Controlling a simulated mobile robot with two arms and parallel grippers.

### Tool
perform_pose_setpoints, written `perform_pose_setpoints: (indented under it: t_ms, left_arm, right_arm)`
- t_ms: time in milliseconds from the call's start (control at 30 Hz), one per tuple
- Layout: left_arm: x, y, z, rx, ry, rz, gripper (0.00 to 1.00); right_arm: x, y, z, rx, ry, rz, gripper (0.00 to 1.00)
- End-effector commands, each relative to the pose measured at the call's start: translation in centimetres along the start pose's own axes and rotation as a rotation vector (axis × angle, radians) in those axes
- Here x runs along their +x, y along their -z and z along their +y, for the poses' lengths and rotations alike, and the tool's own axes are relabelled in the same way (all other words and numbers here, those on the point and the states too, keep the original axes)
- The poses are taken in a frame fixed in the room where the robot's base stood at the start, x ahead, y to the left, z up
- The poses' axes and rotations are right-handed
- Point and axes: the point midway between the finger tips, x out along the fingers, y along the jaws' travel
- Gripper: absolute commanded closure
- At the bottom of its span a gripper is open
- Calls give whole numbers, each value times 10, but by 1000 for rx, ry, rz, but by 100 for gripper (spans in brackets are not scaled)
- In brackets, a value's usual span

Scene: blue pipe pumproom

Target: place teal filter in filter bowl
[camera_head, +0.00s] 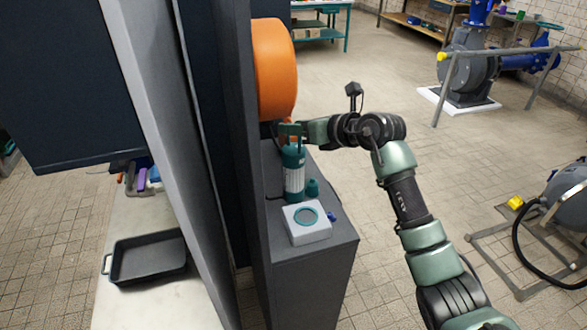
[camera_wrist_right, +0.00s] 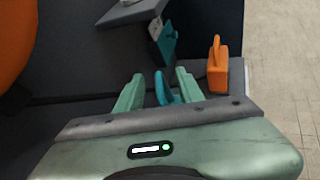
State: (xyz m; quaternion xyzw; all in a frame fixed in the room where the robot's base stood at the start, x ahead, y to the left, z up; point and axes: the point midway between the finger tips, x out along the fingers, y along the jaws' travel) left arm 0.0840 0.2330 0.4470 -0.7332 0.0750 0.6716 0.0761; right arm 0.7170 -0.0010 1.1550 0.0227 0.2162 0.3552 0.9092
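A teal cylinder with a pale band (camera_head: 294,172), which looks like the teal filter, stands upright on a dark grey cabinet. In front of it is a white block with a round teal-rimmed opening (camera_head: 307,222); I cannot tell whether this is the filter bowl. My right gripper (camera_head: 291,130) is just above and behind the cylinder's top. In the right wrist view, its two green fingers (camera_wrist_right: 158,80) are apart, with a teal-blue loop (camera_wrist_right: 163,88) between them, not visibly squeezed. My left gripper is not in view.
A large orange drum (camera_head: 274,70) is close behind. A tall dark panel borders the cabinet on the left. A black tray (camera_head: 148,258) lies on a pale bench. An orange padlock-like thing (camera_wrist_right: 218,68) is near my right finger.

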Motion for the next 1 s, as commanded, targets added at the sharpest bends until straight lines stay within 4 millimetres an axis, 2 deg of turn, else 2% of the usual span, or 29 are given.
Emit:
perform_pose_setpoints:
  t_ms: [267, 400, 1000]
  left_arm:
    - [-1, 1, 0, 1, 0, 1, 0]
    - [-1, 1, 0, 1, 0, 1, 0]
    - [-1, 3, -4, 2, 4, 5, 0]
  right_arm:
    - [4, 0, 0, -1, 0, -1, 63]
    - [4, 0, 0, -1, 0, -1, 100]
    - [4, 2, 0, 2, -2, 3, 100]
